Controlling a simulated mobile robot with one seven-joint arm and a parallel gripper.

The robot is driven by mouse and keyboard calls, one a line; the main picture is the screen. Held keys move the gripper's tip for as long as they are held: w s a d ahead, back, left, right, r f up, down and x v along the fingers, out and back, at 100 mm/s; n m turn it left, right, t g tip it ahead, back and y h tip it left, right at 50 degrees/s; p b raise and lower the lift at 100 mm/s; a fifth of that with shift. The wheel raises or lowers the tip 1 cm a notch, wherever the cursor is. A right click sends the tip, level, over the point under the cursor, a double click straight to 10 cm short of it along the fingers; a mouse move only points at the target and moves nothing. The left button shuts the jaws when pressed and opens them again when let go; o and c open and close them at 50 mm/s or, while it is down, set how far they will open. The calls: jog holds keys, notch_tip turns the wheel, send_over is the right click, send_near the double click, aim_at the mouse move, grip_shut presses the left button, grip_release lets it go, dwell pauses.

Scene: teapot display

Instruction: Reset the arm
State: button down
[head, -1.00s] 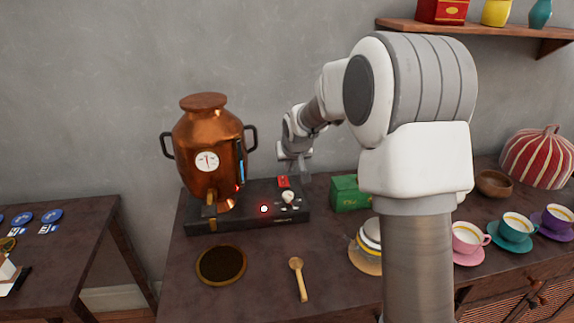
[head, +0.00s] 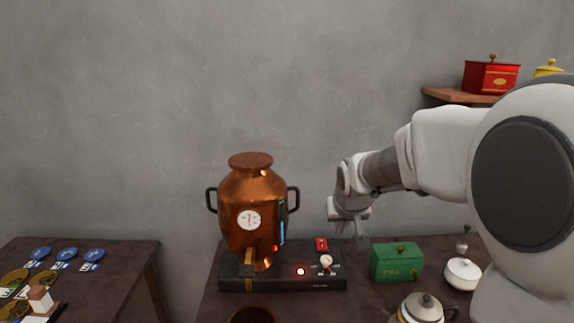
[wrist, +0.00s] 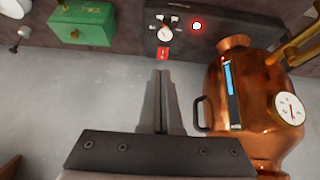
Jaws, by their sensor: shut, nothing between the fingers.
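My gripper (head: 362,238) hangs in the air to the right of the copper urn (head: 252,205), near the back of the table. In the wrist view my gripper (wrist: 161,75) has its two fingers together, with nothing between them. It appears apart from everything around it. My arm reaches in from the right and hides part of the table.
The urn stands on a black base (head: 235,278) with a red switch (head: 321,244), a white knob (head: 326,261) and a lit red light (head: 300,272).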

jog(key=s+r+g, duration=0.1)
jog(key=s+r, duration=0.1)
jog(key=s, duration=1.3)
jog(key=s+r, duration=0.2)
jog(key=s, duration=1.3)
notch_tip(320, 180, up, 12)
jog(key=p, duration=1.2)
jog(key=shift+p, duration=0.3)
